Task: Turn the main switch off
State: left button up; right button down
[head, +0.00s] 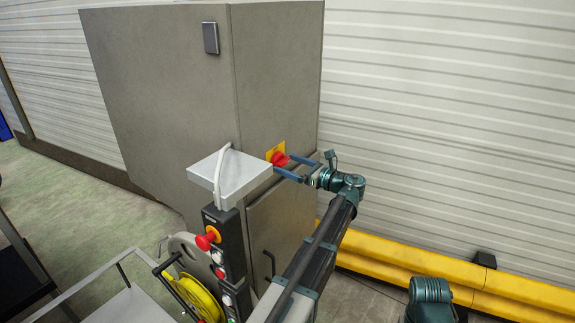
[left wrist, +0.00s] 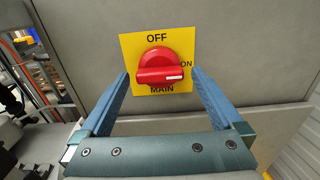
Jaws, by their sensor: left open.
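The main switch (head: 279,159) is a red rotary knob on a yellow plate, fixed to the side of the grey cabinet. In the left wrist view the switch (left wrist: 160,66) has its handle bar lying horizontal, with the white mark at its right end, towards the word ON. OFF is printed above the knob and MAIN below it. My left gripper (head: 283,162) is open, its two blue fingers reaching towards the plate. In the left wrist view the left gripper (left wrist: 160,73) has one fingertip on each side of the knob, with gaps between. My right gripper is not visible.
A light grey box (head: 230,178) and a dark control panel with a red button (head: 207,238) stand just left of the switch. A yellow reel (head: 200,298) is below. A yellow barrier (head: 400,265) runs along the white wall.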

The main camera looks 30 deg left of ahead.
pick_arm(q)
jog(key=shift+a, duration=0.4)
